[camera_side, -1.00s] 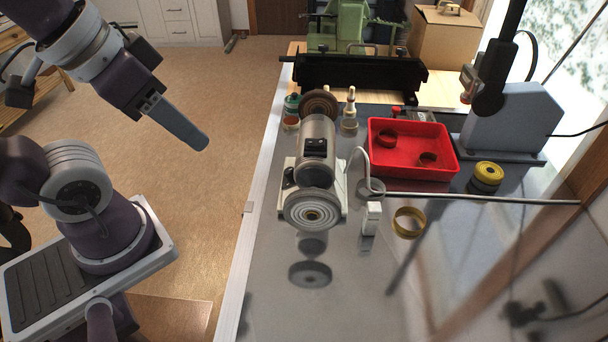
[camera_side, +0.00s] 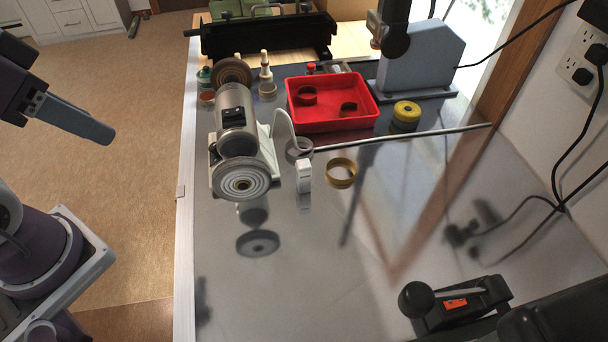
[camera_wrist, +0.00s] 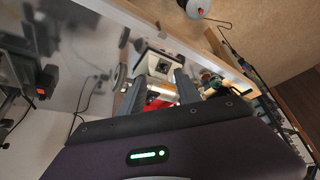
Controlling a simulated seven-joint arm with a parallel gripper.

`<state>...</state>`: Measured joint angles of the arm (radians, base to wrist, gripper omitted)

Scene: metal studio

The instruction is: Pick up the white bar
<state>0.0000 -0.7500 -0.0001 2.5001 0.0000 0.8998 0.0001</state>
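The white bar (camera_side: 304,176) is a small, pale block standing upright on the shiny grey bench (camera_side: 330,265). It is just right of the bench grinder's front wheel and left of a brass ring. My gripper (camera_side: 108,137) is at the left in the side view, above the floor and well away from the bar, with nothing seen in it. In the wrist view its two dark fingers (camera_wrist: 160,80) stand apart, so it is open. I cannot make out the bar in the wrist view.
The bench grinder (camera_side: 238,135) stands close left of the bar. The brass ring (camera_side: 341,173) is close right. A red tray (camera_side: 330,122) holding rings and a yellow-topped roll (camera_side: 406,113) are behind. A black lever tool (camera_side: 455,310) is at front right. The middle bench is clear.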

